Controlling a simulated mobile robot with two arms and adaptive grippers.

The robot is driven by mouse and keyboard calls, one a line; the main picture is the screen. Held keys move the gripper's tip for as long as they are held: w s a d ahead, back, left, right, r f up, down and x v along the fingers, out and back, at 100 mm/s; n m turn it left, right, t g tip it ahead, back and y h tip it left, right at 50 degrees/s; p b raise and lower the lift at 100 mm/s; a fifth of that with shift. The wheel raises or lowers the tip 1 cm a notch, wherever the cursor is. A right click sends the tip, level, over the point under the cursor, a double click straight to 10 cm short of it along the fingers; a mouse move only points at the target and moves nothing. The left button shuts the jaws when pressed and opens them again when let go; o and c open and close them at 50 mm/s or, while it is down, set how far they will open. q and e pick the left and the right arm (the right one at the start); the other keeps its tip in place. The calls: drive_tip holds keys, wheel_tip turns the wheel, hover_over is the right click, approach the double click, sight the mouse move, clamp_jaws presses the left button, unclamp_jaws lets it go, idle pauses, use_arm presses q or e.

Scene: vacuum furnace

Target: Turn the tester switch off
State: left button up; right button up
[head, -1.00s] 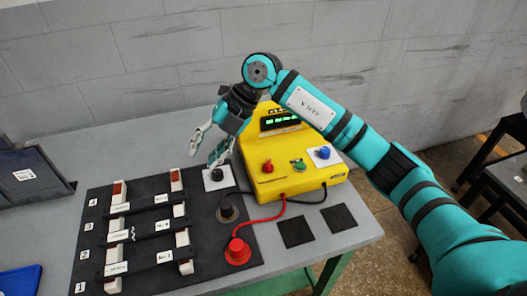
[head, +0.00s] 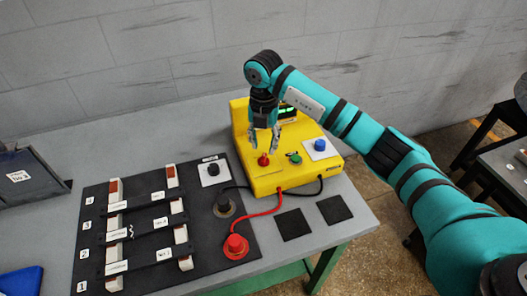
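The yellow tester (head: 280,180) stands near the back right of the table. Its sloped top carries a red knob (head: 263,161), a green button (head: 295,158) and a blue knob (head: 320,145) on a white plate. My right gripper (head: 265,150) points down over the tester, its fingers apart at the red knob. I cannot tell whether they touch it. My arm and gripper partly hide the tester's display. A black knob (head: 213,169) sits on a white plate left of the tester. My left gripper is out of view.
A black board (head: 95,215) with labelled bars in pale holders lies left of the tester. Red and black leads run from the tester to a red plug (head: 236,246) and a black plug (head: 224,205). Two black squares (head: 294,224) lie in front.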

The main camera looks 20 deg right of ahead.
sight(263, 158)
drive_tip(key=shift+f+p, duration=0.45)
drive_tip(key=shift+f, duration=2.35)
clamp_jaws()
